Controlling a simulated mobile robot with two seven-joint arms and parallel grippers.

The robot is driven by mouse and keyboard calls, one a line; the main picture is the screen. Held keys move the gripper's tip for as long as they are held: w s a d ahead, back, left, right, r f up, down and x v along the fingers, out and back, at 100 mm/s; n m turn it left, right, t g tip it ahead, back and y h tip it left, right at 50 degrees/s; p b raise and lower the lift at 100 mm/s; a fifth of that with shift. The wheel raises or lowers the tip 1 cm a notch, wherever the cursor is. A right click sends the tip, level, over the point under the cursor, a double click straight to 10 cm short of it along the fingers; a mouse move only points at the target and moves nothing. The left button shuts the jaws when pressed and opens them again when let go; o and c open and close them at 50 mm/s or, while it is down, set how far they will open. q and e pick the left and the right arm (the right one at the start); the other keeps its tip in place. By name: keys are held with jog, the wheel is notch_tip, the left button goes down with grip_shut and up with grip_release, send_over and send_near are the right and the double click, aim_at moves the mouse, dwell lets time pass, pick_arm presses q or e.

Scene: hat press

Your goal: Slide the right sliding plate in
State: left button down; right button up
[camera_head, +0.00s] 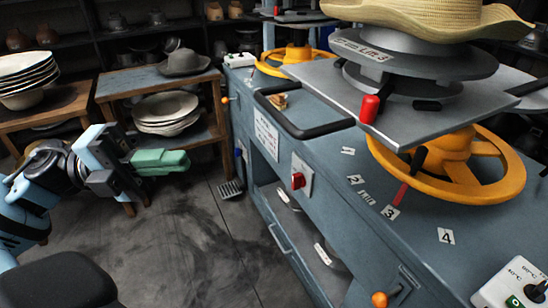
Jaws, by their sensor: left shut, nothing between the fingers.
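My left gripper (172,161), with green fingers, is at the left of the head view. It is shut and empty, over the floor area in front of the wooden shelves and well apart from the press. A grey sliding plate (325,88) with a red-knobbed handle (369,108) shows at the upper right, sticking out over the blue-grey bench. Round grey metal discs (415,62) and a straw hat (430,18) sit above it. The plate's right part runs behind the discs. My right gripper is not in view.
An orange handwheel (505,165) lies under the plate, and another (290,58) stands farther back. A white control box (512,287) is at lower right. The floor (185,235) left of the bench is mostly clear.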

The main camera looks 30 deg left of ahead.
pick_arm(q)
jog(key=w+p+x, duration=0.1)
jog(key=p+x, duration=0.1)
jog(key=x, duration=1.1)
jog(key=shift+w+a+r+m+g+p, duration=0.25)
jog(key=shift+a+m+g+p, duration=0.05)
jog(key=shift+m+g+p, duration=0.1)
dwell(0.5)
dwell(0.4)
